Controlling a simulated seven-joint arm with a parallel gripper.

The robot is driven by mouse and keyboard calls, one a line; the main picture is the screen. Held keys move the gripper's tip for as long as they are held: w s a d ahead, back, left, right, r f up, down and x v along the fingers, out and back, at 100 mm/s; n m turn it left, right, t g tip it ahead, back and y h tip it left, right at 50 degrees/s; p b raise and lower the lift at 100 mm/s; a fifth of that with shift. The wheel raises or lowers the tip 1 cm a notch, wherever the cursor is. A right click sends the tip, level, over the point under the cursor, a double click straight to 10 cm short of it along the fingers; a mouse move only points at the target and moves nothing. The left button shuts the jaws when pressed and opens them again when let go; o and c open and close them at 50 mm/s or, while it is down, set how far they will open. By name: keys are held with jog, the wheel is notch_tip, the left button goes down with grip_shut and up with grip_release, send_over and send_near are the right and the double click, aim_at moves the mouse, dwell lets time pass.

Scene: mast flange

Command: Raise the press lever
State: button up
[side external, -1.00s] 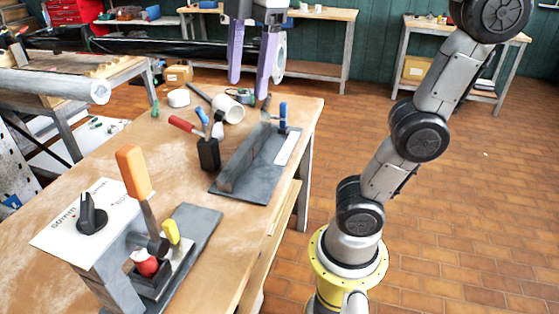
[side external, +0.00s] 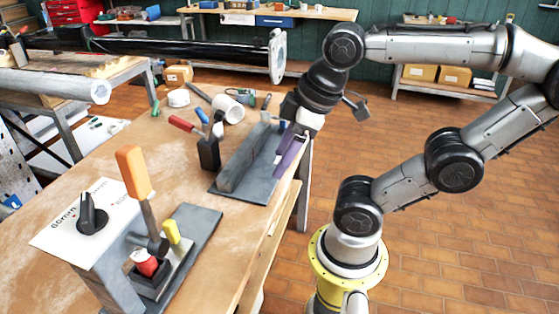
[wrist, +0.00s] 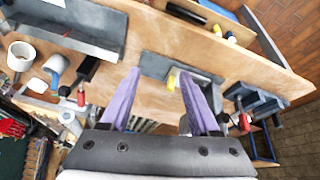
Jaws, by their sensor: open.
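The press lever, with an orange handle (side external: 133,172) on a grey metal bar, stands steeply raised and slightly tilted at the front left of the bench in the side view. Its foot meets a press fixture (side external: 185,255) with a red knob (side external: 147,264) and a yellow tab (side external: 172,232). My gripper (side external: 281,170), with purple fingers, is at the right bench edge beside a grey angled fixture, well apart from the lever. In the wrist view my gripper (wrist: 159,74) is open with nothing between its fingers. I cannot make out the orange handle there.
The grey angled fixture (side external: 238,165) lies between my gripper and red-handled clamps (side external: 182,124). A white panel with a black dial (side external: 91,214) stands left of the lever. A white cup (side external: 229,109) is at the back. Bare bench top (side external: 110,155) lies behind the panel.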

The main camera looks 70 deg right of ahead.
jog(key=shift+w+f+m+t, duration=0.15)
jog(key=shift+w+f+m, duration=0.05)
jog(key=shift+f+m, duration=0.3)
jog(key=shift+w+f+m+t, duration=0.15)
jog(key=shift+f+m, duration=0.3)
jog(key=shift+m, duration=0.05)
